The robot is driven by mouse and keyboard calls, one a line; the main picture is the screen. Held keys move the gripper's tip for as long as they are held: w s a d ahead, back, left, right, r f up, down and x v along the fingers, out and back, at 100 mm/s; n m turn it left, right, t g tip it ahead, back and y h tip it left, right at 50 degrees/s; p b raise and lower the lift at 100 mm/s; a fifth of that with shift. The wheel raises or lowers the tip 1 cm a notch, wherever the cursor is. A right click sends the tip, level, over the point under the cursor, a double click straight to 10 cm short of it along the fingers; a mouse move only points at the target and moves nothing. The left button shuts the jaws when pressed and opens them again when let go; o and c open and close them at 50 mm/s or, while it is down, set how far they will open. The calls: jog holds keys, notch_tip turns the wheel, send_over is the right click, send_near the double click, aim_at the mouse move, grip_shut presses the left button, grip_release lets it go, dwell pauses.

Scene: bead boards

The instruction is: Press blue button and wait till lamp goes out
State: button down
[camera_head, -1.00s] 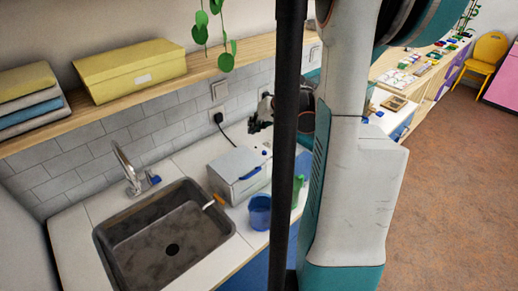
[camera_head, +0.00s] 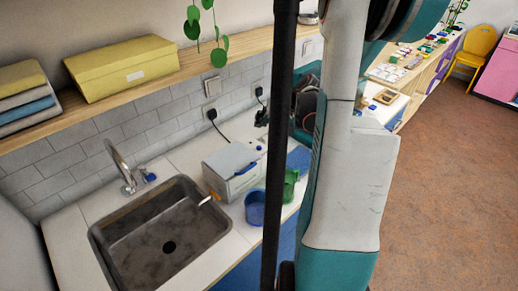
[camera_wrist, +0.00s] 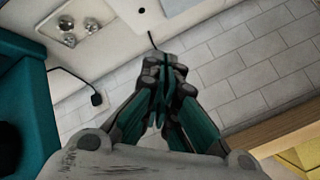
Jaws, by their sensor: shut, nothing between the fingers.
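A white box-shaped appliance (camera_head: 222,170) stands on the counter to the right of the sink. No lamp can be clearly made out. A white surface (camera_wrist: 190,8) lies beyond the fingertips, partly cut off.
A blue cup (camera_head: 255,208) and a green container (camera_head: 290,184) stand in front of the appliance. The sink (camera_head: 105,238) and tap (camera_head: 124,168) are left. A wooden shelf (camera_head: 180,72) with a yellow box (camera_head: 122,67) runs above. A black cord and plug (camera_head: 211,113) hang at the wall.

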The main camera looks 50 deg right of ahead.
aim_at(261, 148)
jog(key=shift+f+b, duration=2.6)
jog(key=shift+f, duration=1.2)
jog(key=shift+f, duration=0.15)
jog(key=shift+f+b, duration=0.3)
jog(key=shift+b, duration=0.2)
jog(key=shift+f+b, duration=0.3)
jog(key=shift+f, duration=0.05)
jog(key=shift+r, duration=0.1)
jog(key=shift+r+p, duration=0.5)
jog(key=shift+r, duration=0.2)
notch_tip(261, 148, up, 5)
jog(key=p, duration=0.3)
